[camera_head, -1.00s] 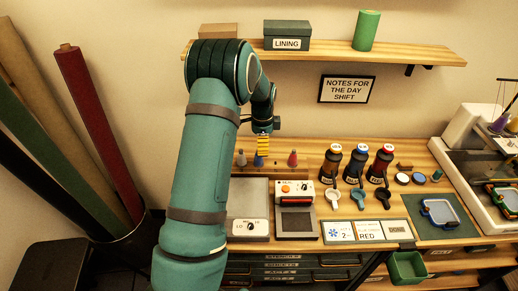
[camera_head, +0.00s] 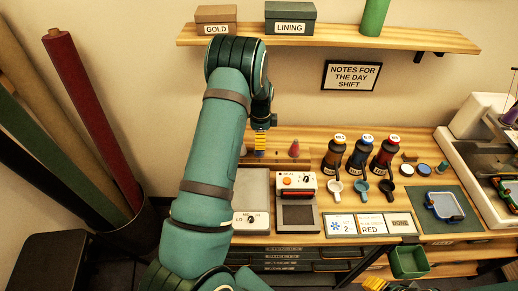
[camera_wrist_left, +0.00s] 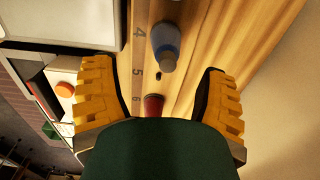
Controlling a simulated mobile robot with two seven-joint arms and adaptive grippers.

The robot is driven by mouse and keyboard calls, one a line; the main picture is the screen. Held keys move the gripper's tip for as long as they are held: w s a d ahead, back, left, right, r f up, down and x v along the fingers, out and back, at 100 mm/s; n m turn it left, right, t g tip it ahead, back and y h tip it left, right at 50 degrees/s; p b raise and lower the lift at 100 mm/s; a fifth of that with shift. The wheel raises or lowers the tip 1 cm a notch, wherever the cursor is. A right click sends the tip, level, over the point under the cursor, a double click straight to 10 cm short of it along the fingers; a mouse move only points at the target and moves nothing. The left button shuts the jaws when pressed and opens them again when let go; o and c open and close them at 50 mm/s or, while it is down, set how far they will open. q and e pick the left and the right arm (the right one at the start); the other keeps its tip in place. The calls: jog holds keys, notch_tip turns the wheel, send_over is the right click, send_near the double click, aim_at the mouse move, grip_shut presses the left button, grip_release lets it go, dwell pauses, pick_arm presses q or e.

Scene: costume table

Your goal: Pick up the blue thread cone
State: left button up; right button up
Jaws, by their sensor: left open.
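In the left wrist view the blue thread cone (camera_wrist_left: 166,46) stands on the wooden table, ahead of and between the spread yellow fingers of my left gripper (camera_wrist_left: 155,92). The fingers are open and apart from the cone. A red cone (camera_wrist_left: 153,106) stands nearer the wrist, partly hidden by the dark gripper body. In the head view my left gripper (camera_head: 260,145) hangs over the row of cones and hides the blue one. The red cone (camera_head: 294,149) is to its right. Yellow fingers of my right gripper (camera_head: 375,284) show at the bottom edge; their opening is unclear.
A device with an orange button (camera_head: 297,186) and a grey tray (camera_head: 252,188) lie in front of the cones. Several dark bottles (camera_head: 357,157) stand to the right. The shelf (camera_head: 330,38) with labelled boxes is above. A green bin (camera_head: 408,262) hangs at the front.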

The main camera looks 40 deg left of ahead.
pick_arm(q)
jog(key=f, duration=0.2)
jog(key=a+f, duration=0.1)
jog(key=f, duration=0.1)
jog(key=shift+f, duration=0.65)
grip_shut()
